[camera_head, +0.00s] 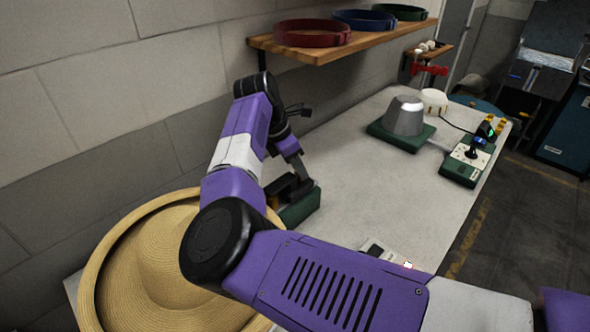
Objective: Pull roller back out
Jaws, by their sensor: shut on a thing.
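My gripper (295,160) points down just right of the straw hat, at a green block with dark parts on top (299,205). It is shut on what seems to be the roller at this block. The roller's own shape is mostly hidden by the fingers and my arm, and I cannot tell how far it sits in or out of the block.
A wide straw hat (155,262) lies at the lower left, partly behind my arm. A grey dome on a green base (403,116) and a joystick box (466,166) stand farther back. A wooden shelf (380,42) with hat rings hangs on the wall. The middle tabletop (350,165) is clear.

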